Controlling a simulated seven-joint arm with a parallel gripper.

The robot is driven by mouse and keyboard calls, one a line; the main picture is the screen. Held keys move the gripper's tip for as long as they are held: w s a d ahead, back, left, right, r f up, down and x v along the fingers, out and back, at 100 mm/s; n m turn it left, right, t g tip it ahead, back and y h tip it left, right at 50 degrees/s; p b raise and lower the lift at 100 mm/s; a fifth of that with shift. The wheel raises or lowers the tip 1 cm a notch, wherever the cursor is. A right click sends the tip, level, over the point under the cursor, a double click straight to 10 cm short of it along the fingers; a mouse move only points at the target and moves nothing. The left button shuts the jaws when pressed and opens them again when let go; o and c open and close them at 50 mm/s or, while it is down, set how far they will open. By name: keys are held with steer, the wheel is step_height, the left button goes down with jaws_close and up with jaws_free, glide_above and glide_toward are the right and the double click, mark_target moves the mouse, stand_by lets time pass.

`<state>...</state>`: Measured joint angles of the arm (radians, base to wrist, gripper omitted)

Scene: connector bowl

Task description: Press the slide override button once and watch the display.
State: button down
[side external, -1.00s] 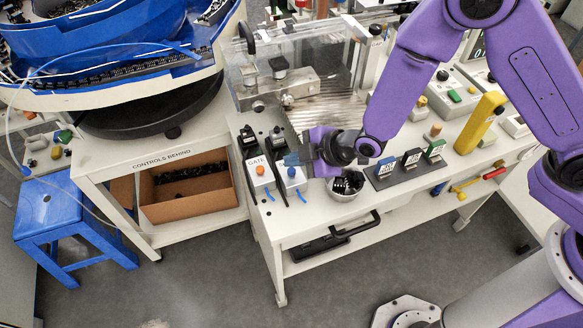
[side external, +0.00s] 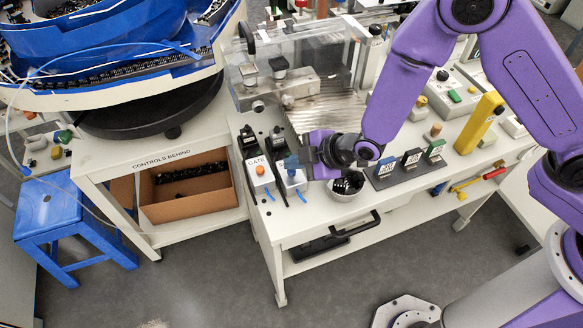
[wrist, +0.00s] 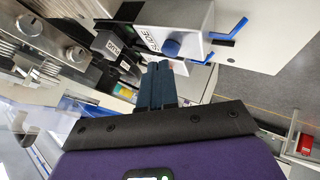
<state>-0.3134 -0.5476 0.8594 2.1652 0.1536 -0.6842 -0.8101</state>
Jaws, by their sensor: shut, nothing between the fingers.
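The slide override button is a blue round knob (wrist: 171,47) on a white box (wrist: 185,18) with a label reading SLIDE, seen in the wrist view. The same box (side external: 293,184) stands near the bench's left front in the side view. My gripper (wrist: 158,66) is shut and empty, its dark blue fingers together just beside the blue button. In the side view my gripper (side external: 291,163) is over the top of the box and covers the button. I cannot tell whether the fingertips touch it. I can make out no readable display.
The GATE box (side external: 259,174) with an orange button stands left of the slide box. A bowl of black connectors (side external: 345,188) sits close under my wrist. A dark stand with labelled cards (side external: 405,168) is to the right. A clear-covered fixture (side external: 290,75) stands behind.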

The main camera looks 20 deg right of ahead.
steer(key=shift+f, duration=0.5)
stand_by(0.6)
stand_by(0.3)
steer(key=shift+r, duration=0.95)
step_height(320, 180, up, 5)
stand_by(0.3)
stand_by(0.8)
